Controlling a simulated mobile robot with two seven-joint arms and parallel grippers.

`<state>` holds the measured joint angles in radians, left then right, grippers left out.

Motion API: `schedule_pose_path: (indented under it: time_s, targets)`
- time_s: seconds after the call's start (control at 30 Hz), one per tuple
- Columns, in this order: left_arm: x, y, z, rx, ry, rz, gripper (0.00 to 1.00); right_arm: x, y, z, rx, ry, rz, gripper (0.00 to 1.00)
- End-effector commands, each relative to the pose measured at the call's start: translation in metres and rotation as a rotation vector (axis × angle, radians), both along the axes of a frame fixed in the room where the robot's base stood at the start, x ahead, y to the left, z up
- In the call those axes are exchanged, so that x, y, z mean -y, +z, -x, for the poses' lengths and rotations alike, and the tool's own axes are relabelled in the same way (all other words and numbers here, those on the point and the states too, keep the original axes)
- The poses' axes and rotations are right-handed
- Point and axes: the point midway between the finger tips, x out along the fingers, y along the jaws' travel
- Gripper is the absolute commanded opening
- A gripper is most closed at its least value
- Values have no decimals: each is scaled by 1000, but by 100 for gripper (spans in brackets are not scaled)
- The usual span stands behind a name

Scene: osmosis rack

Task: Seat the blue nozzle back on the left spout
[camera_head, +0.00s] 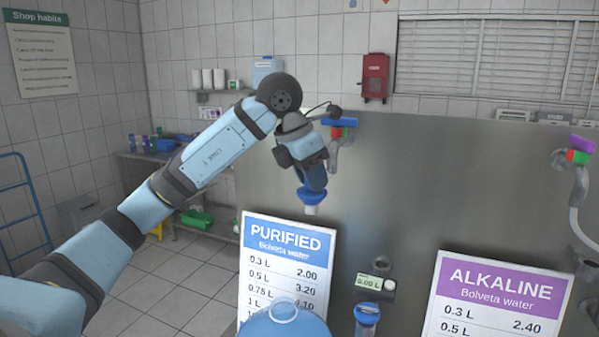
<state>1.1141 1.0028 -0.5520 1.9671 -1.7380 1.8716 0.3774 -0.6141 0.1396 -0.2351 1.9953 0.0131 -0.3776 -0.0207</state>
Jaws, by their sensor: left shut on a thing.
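The blue nozzle (312,197), a blue cone with a pale tip, hangs tip down below my left gripper (312,182). The gripper is shut on it; its fingers hide the upper part. The left spout (334,158) is a curved metal tap with a blue lever (340,122) and a red and green piece under it. It is on the steel panel, just right of and above the nozzle. The nozzle looks apart from the spout; the depth between them is hard to tell. My right gripper is not in view.
The steel panel (440,185) carries a right spout (580,180) with a purple lever and a hose. Open floor lies at left.

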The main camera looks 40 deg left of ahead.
Motion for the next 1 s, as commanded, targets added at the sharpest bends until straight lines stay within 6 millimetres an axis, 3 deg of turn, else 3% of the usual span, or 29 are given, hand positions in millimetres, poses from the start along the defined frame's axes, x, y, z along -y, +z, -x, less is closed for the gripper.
schedule_pose_path:
  time_s: [0.7, 1.0]
  targets:
    - [24, 1, -60, 1, 0, 1, 2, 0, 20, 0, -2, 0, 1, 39]
    - [28, 0, -70, 1, 0, 1, 2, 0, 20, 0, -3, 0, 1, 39]
